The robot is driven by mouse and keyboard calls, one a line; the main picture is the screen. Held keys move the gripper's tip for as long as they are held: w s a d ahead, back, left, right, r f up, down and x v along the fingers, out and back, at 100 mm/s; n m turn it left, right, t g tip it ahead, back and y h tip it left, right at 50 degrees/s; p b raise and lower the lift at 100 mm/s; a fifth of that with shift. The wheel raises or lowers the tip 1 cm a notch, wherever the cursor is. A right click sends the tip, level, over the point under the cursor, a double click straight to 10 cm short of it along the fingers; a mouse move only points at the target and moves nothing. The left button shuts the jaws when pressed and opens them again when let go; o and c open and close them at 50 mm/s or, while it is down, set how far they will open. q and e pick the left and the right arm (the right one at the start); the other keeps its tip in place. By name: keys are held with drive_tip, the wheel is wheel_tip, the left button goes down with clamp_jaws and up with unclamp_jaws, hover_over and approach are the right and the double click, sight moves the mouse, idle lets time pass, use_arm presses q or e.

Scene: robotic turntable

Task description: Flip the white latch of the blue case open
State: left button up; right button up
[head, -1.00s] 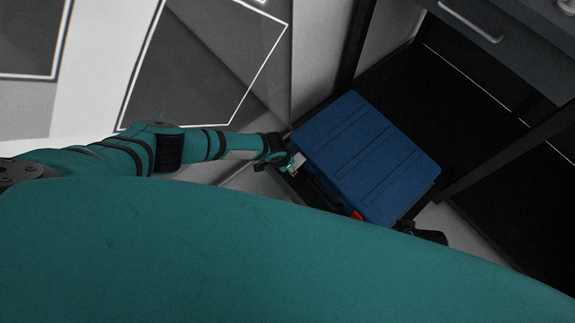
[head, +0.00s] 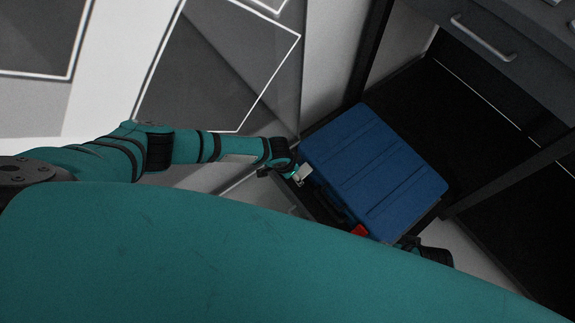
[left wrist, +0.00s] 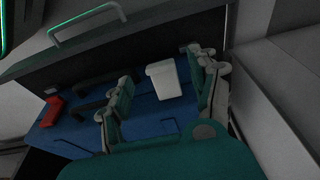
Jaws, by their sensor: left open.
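The blue case (head: 375,170) lies under the desk, its handle side facing me. The white latch (head: 303,174) is on that side near its left end, and a red latch (head: 358,230) is near the other end. My left gripper (head: 282,171) is at the white latch. In the left wrist view its open fingers (left wrist: 165,72) appear on either side of the white latch (left wrist: 163,82); I cannot tell whether they touch it. The red latch (left wrist: 51,111) is at the left there. A dark part, seemingly my right gripper (head: 428,253), is by the case's lower right corner.
A dark desk with a drawer handle (head: 482,38) stands above and behind the case. The case's dark handle (left wrist: 95,104) lies between the latches. A pale wall or panel (left wrist: 280,85) is close on the right in the left wrist view.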

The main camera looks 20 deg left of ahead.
use_arm(q)
drive_tip(key=v, duration=0.8)
drive_tip(key=shift+r, duration=0.3)
